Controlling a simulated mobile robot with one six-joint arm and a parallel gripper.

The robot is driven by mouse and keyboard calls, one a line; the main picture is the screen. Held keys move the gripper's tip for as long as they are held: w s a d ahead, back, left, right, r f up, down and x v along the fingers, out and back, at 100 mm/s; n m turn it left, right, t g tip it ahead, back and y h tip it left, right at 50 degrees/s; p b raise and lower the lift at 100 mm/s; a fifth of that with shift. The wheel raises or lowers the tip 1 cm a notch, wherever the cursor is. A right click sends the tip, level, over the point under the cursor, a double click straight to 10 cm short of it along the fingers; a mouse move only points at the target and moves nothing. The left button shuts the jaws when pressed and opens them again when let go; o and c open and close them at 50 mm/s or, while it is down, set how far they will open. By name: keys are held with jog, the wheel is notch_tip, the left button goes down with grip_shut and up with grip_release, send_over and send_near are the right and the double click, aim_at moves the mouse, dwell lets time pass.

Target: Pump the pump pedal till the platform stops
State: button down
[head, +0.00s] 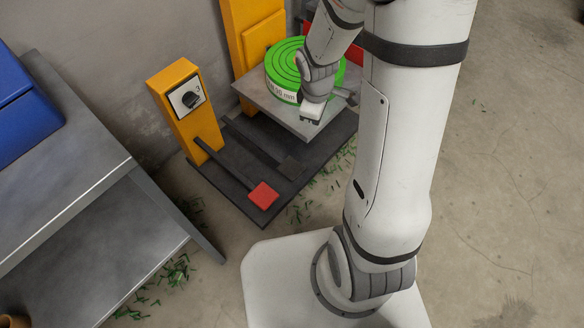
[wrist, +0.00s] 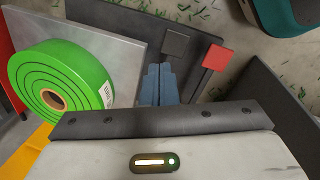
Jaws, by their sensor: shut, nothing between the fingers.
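Two pedals stick out at the front of the lift's dark base (head: 228,190). One has a red pad (head: 263,196) on a dark arm, and the other has a dark grey pad (head: 292,168). In the wrist view the red pad (wrist: 218,57) is right of the dark pad (wrist: 176,43). The grey metal platform (head: 262,104) carries a green roll (head: 287,63) and stands above the base. My gripper (wrist: 158,84) is shut and empty, its tips pointing toward the dark pad. In the head view its end (head: 311,119) is over the platform's front edge; contact with a pedal is not visible.
An orange post (head: 180,105) with a dial stands left of the pedals, and a taller orange column (head: 237,40) stands behind the platform. A grey metal table (head: 75,160) with a blue bin (head: 25,110) is at left. Green scraps lie on the floor.

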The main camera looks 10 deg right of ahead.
jog(key=s+a+r+m+y, duration=0.1)
jog(key=s+a+r+m, duration=0.1)
jog(key=s+r+m, duration=0.9)
jog(key=s+r, duration=0.3)
jog(key=shift+a+r, duration=0.1)
